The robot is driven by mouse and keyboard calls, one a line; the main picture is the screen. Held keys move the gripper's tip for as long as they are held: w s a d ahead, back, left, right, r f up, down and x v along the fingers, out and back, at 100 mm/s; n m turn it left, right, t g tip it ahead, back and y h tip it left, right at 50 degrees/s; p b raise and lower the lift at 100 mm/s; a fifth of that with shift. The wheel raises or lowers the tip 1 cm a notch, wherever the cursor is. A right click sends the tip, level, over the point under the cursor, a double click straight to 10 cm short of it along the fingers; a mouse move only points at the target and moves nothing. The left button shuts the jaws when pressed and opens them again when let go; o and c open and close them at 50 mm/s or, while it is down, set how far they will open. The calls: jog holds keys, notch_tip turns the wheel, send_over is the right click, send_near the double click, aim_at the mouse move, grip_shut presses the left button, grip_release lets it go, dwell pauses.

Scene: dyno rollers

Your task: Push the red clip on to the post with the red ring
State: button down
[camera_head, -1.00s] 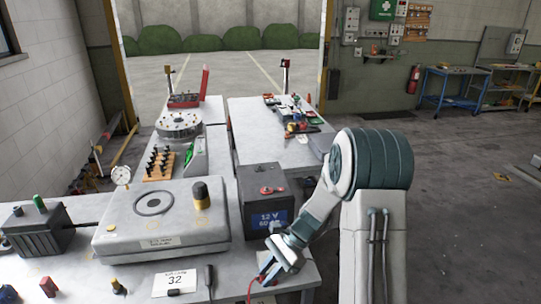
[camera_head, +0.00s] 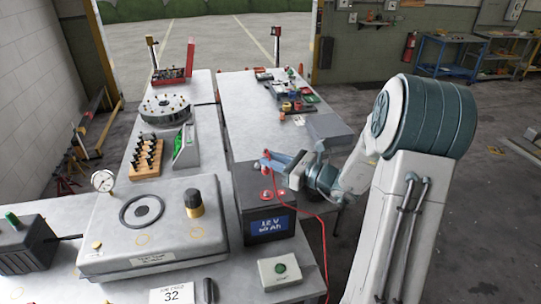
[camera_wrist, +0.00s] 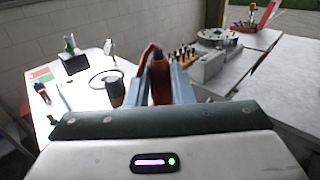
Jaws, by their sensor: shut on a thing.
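The dark battery box (camera_head: 269,224), with a lit "12 V" display, stands on the near bench. Red spots (camera_head: 265,194) show on its top; I cannot make out which is the ringed post. My gripper (camera_head: 271,161) is above the back of the box, shut on the red clip (camera_head: 265,168). A thin red cable (camera_head: 318,222) hangs from the clip and loops down to the right. In the wrist view the red clip (camera_wrist: 160,78) stands upright between the fingers; its lower end is hidden. The clip looks apart from the box.
Left of the box is a grey unit (camera_head: 165,240) with a black knob (camera_head: 193,203). A small box with a green button (camera_head: 281,268) sits in front. A "32" card (camera_head: 172,295) lies at the front edge. Another bench with parts stands behind.

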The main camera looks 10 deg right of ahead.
jog(key=shift+s+f+b, duration=0.1)
jog(key=shift+f+b, duration=2.15)
jog(key=shift+f, duration=1)
jog(key=shift+f+b, duration=0.8)
jog(key=shift+b, duration=0.05)
jog(key=c, duration=1.2)
grip_release()
